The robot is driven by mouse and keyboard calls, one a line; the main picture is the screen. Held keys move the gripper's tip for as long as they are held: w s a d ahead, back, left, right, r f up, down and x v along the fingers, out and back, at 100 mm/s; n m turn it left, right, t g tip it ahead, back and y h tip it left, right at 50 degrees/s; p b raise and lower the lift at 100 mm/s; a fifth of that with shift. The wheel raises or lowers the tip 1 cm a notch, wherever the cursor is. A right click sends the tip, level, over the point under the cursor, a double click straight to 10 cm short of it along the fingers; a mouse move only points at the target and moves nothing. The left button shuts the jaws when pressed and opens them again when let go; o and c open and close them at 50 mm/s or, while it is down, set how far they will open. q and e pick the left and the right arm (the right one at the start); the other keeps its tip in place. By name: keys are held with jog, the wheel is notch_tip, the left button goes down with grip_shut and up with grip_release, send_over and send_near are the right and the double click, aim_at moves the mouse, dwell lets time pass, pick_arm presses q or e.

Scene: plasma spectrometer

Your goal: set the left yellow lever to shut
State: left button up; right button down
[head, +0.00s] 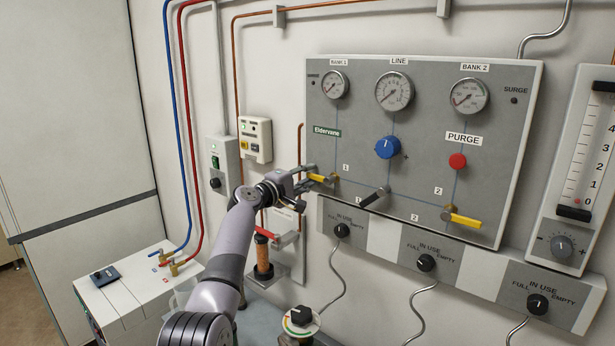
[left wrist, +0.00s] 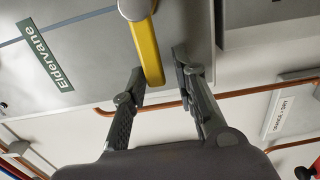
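The left yellow lever (head: 321,178) is on the left side of the grey gas panel (head: 420,75), beside a "1" label, and points left from its pivot. In the left wrist view the lever (left wrist: 147,48) runs down from its round metal hub (left wrist: 136,8). My left gripper (head: 306,180) is at the lever's free end. In the left wrist view its two fingers (left wrist: 158,66) are apart, one each side of the lever's end, with a clear gap to the right finger. I cannot tell whether the left finger touches it. My right gripper is not in view.
A second yellow lever (head: 464,220) is at the lower right of the panel, with a black lever (head: 374,198) between. A blue knob (head: 387,147) and red purge button (head: 457,161) sit above. Black knobs (head: 426,263) line the strip below. A copper pipe (left wrist: 245,90) runs close by.

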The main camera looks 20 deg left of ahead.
pick_arm(q)
jog(key=shift+o, duration=0.5)
jog(key=v, duration=1.2)
dwell(0.3)
